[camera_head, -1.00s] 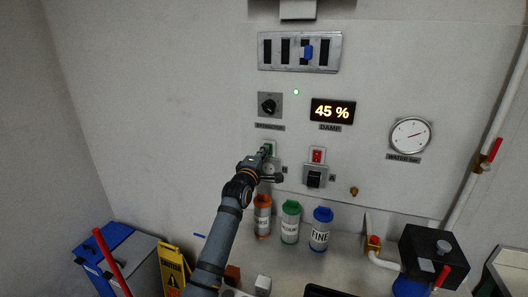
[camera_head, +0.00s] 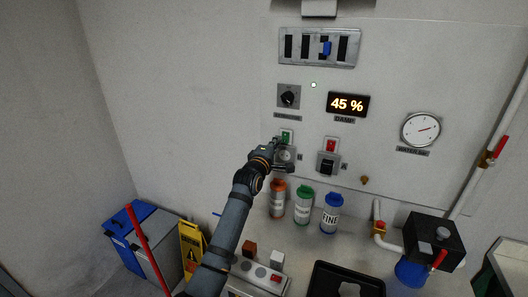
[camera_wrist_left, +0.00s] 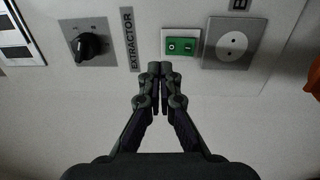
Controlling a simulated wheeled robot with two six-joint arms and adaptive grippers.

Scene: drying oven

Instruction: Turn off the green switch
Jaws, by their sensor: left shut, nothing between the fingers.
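The green switch (camera_head: 287,135) is on the wall panel, left of the red switch (camera_head: 331,146). My left gripper (camera_head: 278,143) is in front of the panel, just below and left of the green switch, and partly covers its lower part. In the left wrist view the green switch (camera_wrist_left: 181,45) shows as a green rocker in a pale frame, just beyond the fingertips. There my left gripper (camera_wrist_left: 160,70) is shut and empty. I cannot tell whether it touches the switch or which way the rocker is set. My right gripper is not in view.
A black knob (camera_head: 288,96) sits above the switch, beside a lit 45 % display (camera_head: 348,104). A round socket (camera_wrist_left: 232,42) is beside the switch. Orange, green and blue-capped bottles (camera_head: 303,206) stand on the counter below, near a black tray (camera_head: 345,280).

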